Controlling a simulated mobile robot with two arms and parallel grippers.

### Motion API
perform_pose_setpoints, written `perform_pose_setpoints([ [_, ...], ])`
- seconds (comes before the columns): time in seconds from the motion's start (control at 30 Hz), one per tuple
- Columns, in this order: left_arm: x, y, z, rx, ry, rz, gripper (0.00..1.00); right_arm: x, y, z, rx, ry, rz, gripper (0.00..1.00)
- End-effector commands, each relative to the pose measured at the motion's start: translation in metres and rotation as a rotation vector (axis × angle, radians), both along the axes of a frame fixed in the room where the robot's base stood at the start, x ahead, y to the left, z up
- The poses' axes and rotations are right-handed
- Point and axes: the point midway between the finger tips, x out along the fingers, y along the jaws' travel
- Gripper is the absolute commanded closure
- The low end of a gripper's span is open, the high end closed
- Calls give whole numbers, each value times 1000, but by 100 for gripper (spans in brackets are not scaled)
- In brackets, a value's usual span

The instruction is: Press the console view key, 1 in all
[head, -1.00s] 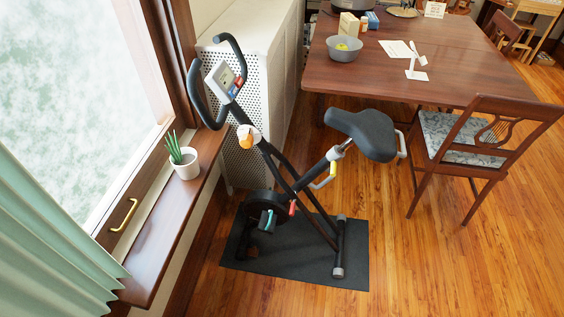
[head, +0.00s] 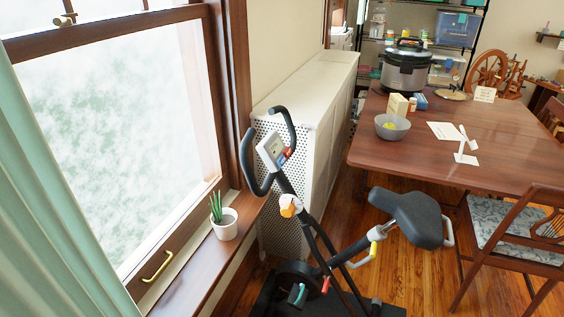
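The console (head: 271,149) is a small light-grey box with a screen, mounted between the curved black handlebars of the exercise bike (head: 312,232). Small coloured keys (head: 285,156), blue and red, show at its lower right edge. They are too small to tell which one is the view key. The bike stands beside the window sill, its black seat to the right. Neither of my grippers is in the head view.
A potted plant (head: 224,222) stands on the window sill left of the bike. A white perforated cabinet (head: 318,85) is behind the console. A wooden table (head: 500,135) bears a bowl (head: 392,128) and a large cooker (head: 405,68). A chair (head: 515,240) stands at right.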

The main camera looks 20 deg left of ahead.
Motion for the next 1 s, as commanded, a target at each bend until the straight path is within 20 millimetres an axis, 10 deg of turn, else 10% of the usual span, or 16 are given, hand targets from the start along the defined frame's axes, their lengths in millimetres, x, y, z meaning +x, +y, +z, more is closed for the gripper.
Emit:
perform_pose_setpoints([
  [0.2,0,0,0,0,0,0,100,0,0,0,0,0,0,100],
  [1.0,-1,0,0,0,1,0,100,0,0,0,0,1,0,100],
])
